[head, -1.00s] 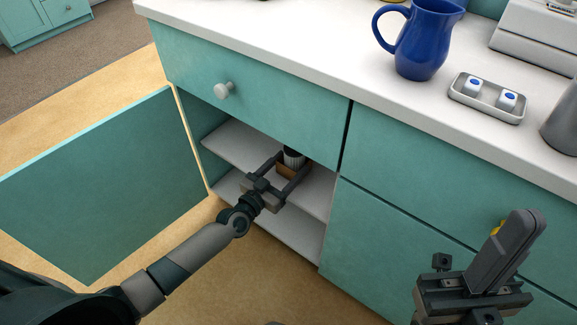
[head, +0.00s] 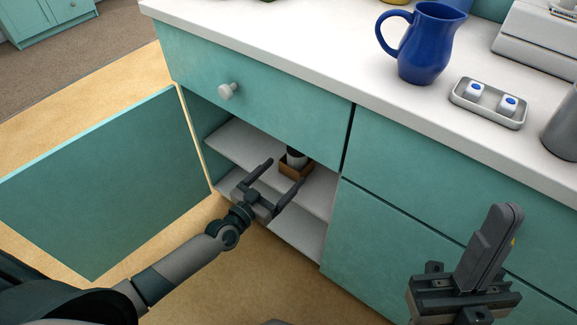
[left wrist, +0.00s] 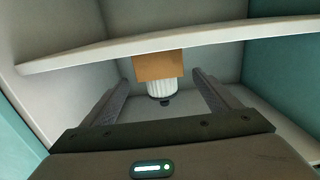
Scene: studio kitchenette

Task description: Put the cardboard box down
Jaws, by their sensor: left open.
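The small brown cardboard box (head: 290,173) sits on the middle shelf inside the open lower cabinet, with a dark-topped white ribbed container (head: 296,158) standing in it. In the left wrist view the box (left wrist: 158,66) shows between my finger tips with the ribbed container (left wrist: 160,90) below it in the picture. My left gripper (head: 284,172) is open, its fingers pointing toward the box, with a gap between the box and the gripper's palm. My right gripper (head: 492,245) is empty, its fingers together, in front of the right-hand drawers.
The teal cabinet door (head: 100,185) stands wide open at the left. The shelf (head: 238,146) has free room left of the box. On the white counter (head: 300,50) stand a blue jug (head: 430,45) and a grey tray (head: 488,105) with two small white items.

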